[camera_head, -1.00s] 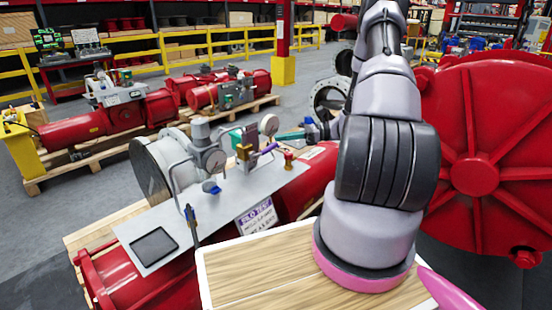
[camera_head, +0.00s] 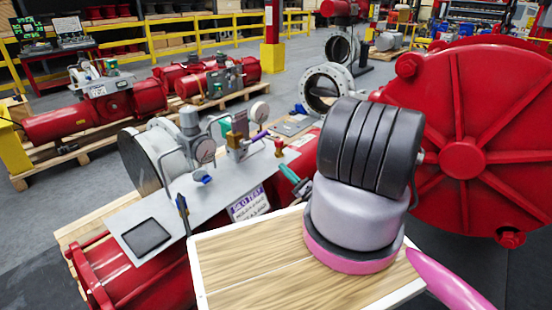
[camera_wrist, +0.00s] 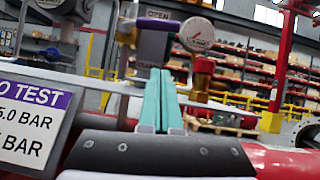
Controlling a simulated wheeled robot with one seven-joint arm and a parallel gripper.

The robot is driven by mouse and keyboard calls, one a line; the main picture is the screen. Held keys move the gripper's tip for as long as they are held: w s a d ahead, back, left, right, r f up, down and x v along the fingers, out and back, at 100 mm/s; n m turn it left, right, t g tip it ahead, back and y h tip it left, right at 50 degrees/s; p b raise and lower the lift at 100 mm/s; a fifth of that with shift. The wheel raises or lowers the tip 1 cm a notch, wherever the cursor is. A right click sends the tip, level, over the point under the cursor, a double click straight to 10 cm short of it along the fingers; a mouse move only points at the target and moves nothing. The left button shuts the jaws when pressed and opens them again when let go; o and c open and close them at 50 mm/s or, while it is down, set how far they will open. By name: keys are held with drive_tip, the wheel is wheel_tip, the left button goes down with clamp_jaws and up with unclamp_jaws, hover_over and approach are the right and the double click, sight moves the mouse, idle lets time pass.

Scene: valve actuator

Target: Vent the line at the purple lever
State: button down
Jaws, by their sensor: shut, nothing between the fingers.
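The purple lever (camera_head: 262,135) sticks out to the right from a brass fitting on the grey panel in the head view. The rest is hidden behind my arm.
Pressure gauges (camera_head: 205,152) (camera_head: 259,111) and a red-topped brass fitting (camera_head: 280,147) stand close around the lever; the fitting also shows in the wrist view (camera_wrist: 203,75). A test sign (camera_head: 250,203) hangs at the panel's front edge. A big red flanged body (camera_head: 475,110) is at right.

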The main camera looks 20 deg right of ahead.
sight(254, 138)
drive_tip(key=x, duration=0.8)
drive_tip(key=shift+w+a+r, duration=0.2)
drive_tip(key=shift+a, duration=0.05)
drive_tip(key=r, duration=0.2)
drive_tip(key=w+r, duration=0.1)
drive_tip(key=shift+a+r, duration=0.1)
drive_tip(key=shift+a, duration=0.25)
drive_tip(key=shift+r, duration=0.4)
